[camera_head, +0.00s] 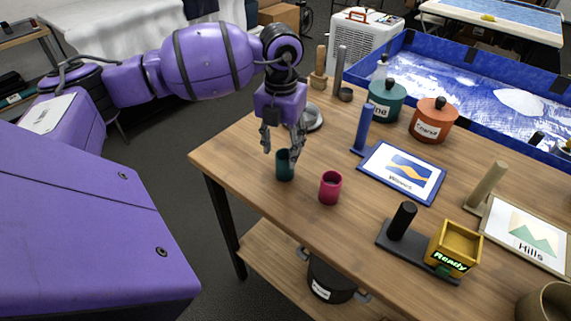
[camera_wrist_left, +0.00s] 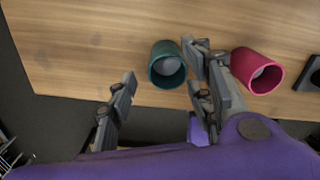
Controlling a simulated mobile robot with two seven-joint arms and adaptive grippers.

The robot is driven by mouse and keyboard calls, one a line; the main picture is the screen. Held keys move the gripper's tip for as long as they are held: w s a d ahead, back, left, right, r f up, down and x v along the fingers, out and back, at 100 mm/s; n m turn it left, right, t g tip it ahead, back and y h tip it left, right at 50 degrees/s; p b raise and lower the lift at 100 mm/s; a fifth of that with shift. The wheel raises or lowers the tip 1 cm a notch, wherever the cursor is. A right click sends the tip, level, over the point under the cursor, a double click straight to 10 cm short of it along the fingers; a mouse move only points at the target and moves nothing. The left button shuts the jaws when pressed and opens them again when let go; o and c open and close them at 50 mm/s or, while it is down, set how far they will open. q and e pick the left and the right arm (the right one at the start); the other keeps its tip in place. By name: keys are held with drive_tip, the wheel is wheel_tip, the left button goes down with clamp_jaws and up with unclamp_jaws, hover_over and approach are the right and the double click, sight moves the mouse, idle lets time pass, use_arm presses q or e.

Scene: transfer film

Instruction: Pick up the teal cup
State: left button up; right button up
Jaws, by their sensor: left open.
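The teal cup (camera_head: 284,169) stands upright on the wooden table near its left edge, and it also shows in the left wrist view (camera_wrist_left: 158,74) with its open mouth visible. My left gripper (camera_head: 281,148) is open and points down just above the cup; a finger overlaps the cup's rim in the head view. In the left wrist view the fingers (camera_wrist_left: 160,82) are spread, with the cup beyond the gap, closer to the right-hand finger. I cannot tell whether that finger touches it. My right gripper is in neither view.
A pink cup (camera_head: 330,188) stands close to the right of the teal cup. A framed wave picture (camera_head: 402,172), a blue post (camera_head: 363,128), a yellow box (camera_head: 455,245) and lidded pots (camera_head: 433,121) stand farther right. Table is bare in front of the pink cup.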

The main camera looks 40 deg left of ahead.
sight(283, 159)
use_arm(q)
wheel_tip(283, 159, down, 4)
drive_tip(key=shift+d+r, duration=0.1)
drive_tip(key=shift+d, duration=0.05)
drive_tip(key=shift+f, duration=0.25)
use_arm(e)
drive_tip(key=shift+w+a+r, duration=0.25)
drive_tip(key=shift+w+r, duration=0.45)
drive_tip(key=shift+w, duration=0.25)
use_arm(q)
drive_tip(key=shift+c, duration=0.5)
drive_tip(key=c, duration=1)
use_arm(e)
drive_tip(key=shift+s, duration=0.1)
use_arm(q)
drive_tip(key=shift+r, duration=0.1)
drive_tip(key=shift+c, duration=0.2)
